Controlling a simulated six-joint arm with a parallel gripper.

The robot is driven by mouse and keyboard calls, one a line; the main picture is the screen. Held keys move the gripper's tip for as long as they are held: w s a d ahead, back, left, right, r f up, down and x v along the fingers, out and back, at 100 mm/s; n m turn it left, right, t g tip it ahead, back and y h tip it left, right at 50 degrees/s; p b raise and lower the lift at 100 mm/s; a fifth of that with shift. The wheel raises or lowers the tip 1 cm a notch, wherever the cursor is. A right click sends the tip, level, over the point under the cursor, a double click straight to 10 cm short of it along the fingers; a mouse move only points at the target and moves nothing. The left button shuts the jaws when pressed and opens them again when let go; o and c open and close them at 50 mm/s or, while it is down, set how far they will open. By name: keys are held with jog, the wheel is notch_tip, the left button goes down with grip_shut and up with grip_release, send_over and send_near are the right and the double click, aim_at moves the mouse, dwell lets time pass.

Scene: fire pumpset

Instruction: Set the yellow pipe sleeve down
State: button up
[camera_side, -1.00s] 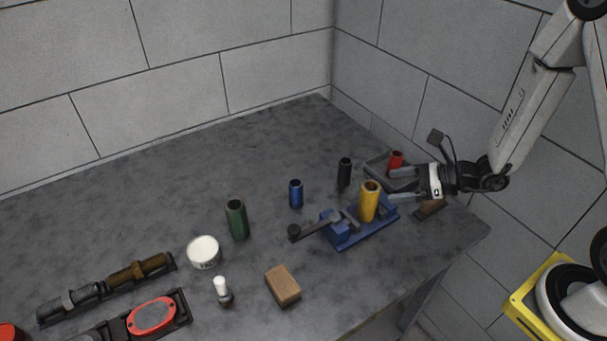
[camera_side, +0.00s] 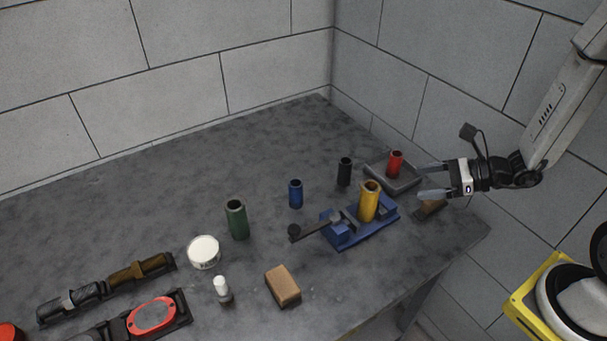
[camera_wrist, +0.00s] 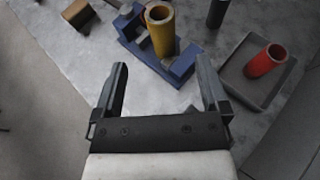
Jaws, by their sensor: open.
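The yellow pipe sleeve (camera_side: 368,202) stands upright on the blue vise (camera_side: 345,236), between its jaws; the wrist view also shows the sleeve (camera_wrist: 161,33) and the vise (camera_wrist: 183,66). My gripper (camera_side: 430,181) is open and empty, to the right of the sleeve and apart from it. In the wrist view the two fingers of my gripper (camera_wrist: 160,78) are spread wide, with the sleeve ahead beyond the fingertips. The sleeve's lower end is partly hidden by the vise.
A red sleeve (camera_side: 395,163) stands in a grey tray (camera_side: 404,184) behind the vise. Black (camera_side: 344,172), blue (camera_side: 295,193) and green (camera_side: 237,219) sleeves stand to the left. A brown block (camera_side: 283,286) lies in front. A wooden-looking piece (camera_side: 430,209) lies below my gripper near the table's right edge.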

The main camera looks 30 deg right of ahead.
jog(key=shift+a, duration=0.1)
jog(key=s+a+f+n+g+h, duration=0.15)
jog(key=s+a+n+g, duration=0.35)
jog(key=s+n+g, duration=0.6)
jog(key=w+d+r+n+t+h, duration=0.3)
jog(key=w+n+h, duration=0.4)
jog(key=n, duration=0.9)
jog(key=shift+d+r+t+h, duration=0.3)
jog(key=shift+r+t+h, duration=0.2)
jog(key=shift+h, duration=0.05)
